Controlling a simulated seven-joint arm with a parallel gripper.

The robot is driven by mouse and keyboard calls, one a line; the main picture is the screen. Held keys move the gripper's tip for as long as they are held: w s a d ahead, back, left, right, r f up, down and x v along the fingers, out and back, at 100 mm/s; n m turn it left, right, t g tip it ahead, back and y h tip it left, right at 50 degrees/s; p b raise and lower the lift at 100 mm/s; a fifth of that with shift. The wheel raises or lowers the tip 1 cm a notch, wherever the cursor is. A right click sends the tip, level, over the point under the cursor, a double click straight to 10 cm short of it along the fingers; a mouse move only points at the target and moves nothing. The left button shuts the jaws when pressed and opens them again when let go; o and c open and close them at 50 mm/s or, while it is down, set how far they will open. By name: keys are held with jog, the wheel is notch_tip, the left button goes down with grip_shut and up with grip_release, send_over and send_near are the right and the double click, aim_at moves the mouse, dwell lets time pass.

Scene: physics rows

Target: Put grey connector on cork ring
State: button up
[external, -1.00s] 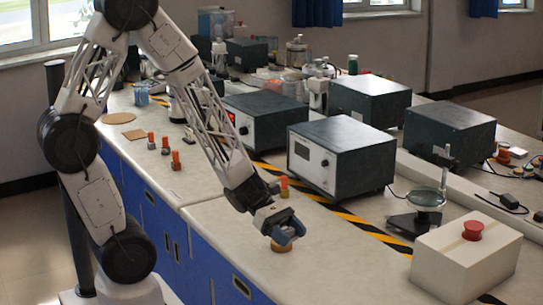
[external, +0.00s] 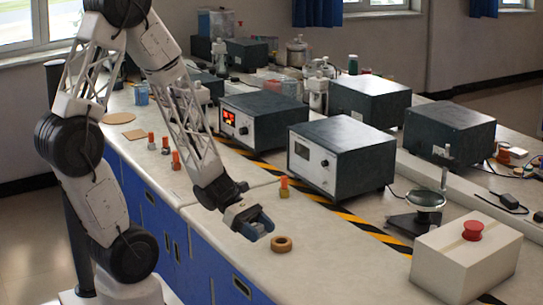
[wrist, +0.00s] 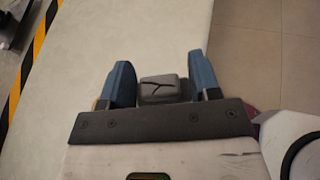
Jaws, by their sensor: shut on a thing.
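The cork ring (external: 282,244) lies flat on the bench near its front edge in the external view. My gripper (external: 262,229) is just left of the ring and low over the bench, beside it rather than over it. In the wrist view, the blue fingers of my gripper (wrist: 158,84) stand on both sides of the grey connector (wrist: 160,86), shut on it. The connector has a dark crack-like mark on its face. In the external view the fingers hide it. Its height above the bench is hard to judge.
Several similar ones stand farther left, near a round cork mat (external: 118,118). Dark instrument boxes (external: 342,151) and a box with a red button (external: 468,250) stand to the right. The bench around the ring is clear.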

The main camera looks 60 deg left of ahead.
jog(key=s+a+n+t, duration=0.1)
jog(key=s+a, duration=0.4)
jog(key=shift+s+a+f, duration=0.25)
jog(key=shift+s+f, duration=0.05)
jog(key=shift+f, duration=0.1)
dwell(0.4)
send_over(281, 245)
jog(key=w+a, duration=0.1)
jog(key=w, duration=0.1)
jog(key=shift+s+a+f, duration=0.15)
jog(key=shift+f, duration=0.6)
jog(key=shift+f, duration=0.1)
jog(key=shift+f, duration=1.7)
jog(key=shift+f, duration=0.1)
jog(key=o, duration=0.9)
